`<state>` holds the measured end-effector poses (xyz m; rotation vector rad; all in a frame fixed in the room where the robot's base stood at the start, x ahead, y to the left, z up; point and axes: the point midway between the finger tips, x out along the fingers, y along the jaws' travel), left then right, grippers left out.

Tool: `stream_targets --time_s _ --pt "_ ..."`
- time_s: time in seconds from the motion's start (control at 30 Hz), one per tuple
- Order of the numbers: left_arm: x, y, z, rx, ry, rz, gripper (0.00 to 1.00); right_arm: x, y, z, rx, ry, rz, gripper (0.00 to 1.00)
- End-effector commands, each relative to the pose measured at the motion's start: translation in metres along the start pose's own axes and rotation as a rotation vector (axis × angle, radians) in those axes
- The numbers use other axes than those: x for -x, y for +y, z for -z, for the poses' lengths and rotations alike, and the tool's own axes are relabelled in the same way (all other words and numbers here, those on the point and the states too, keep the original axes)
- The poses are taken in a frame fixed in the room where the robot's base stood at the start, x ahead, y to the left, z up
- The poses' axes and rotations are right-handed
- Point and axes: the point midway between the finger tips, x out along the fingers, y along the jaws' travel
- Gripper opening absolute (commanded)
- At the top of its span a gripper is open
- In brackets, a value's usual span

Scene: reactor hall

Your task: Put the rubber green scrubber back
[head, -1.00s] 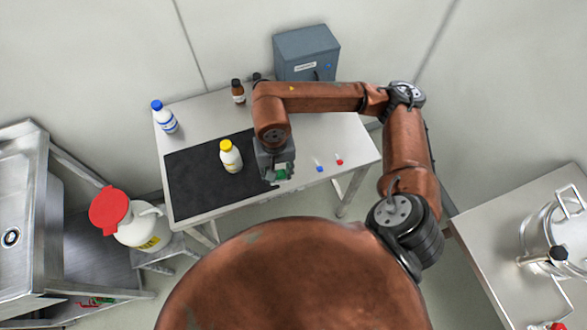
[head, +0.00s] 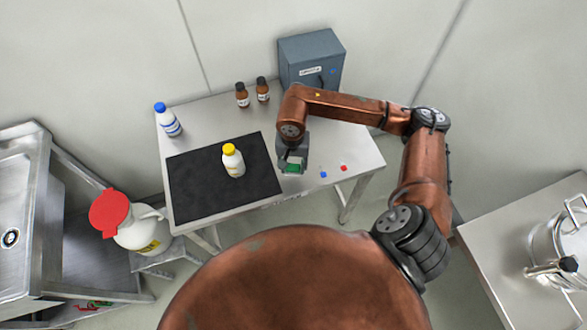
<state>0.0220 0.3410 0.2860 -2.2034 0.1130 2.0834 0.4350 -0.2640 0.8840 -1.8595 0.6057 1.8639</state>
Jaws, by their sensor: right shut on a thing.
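The green scrubber (head: 292,168) is at the fingertips of my right gripper (head: 292,166), which is shut on it. The gripper points down over the table, just right of the black mat (head: 205,202). Most of the scrubber is hidden by the gripper, and I cannot tell whether it touches the table (head: 345,148). My left gripper is not in view.
A yellow-capped white bottle (head: 233,161) stands on the mat. A blue-capped bottle (head: 168,120), two brown bottles (head: 242,95) and a grey cabinet (head: 312,60) stand at the back. Small blue (head: 323,174) and red (head: 343,168) items lie right of the gripper.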

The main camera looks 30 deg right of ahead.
Motion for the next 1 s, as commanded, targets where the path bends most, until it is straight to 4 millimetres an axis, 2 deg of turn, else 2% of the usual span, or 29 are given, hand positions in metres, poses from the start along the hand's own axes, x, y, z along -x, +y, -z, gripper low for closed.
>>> stream_targets --time_s 0.27,0.5,0.9,0.93,1.0 --pt "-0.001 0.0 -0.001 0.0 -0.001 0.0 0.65 -0.016 0.001 0.013 -0.001 -0.001 0.0 0.14" --pt "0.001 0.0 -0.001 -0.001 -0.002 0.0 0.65 -0.048 0.002 0.015 0.0 -0.002 0.0 0.14" --pt "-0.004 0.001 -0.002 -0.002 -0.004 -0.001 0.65 -0.054 0.002 0.016 0.001 0.001 0.0 0.14" --pt "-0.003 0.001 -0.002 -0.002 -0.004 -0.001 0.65 -0.053 0.002 0.016 0.001 0.001 0.0 0.39" --pt "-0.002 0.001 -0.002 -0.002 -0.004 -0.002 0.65 -0.052 0.002 0.016 0.001 0.001 0.0 0.44"
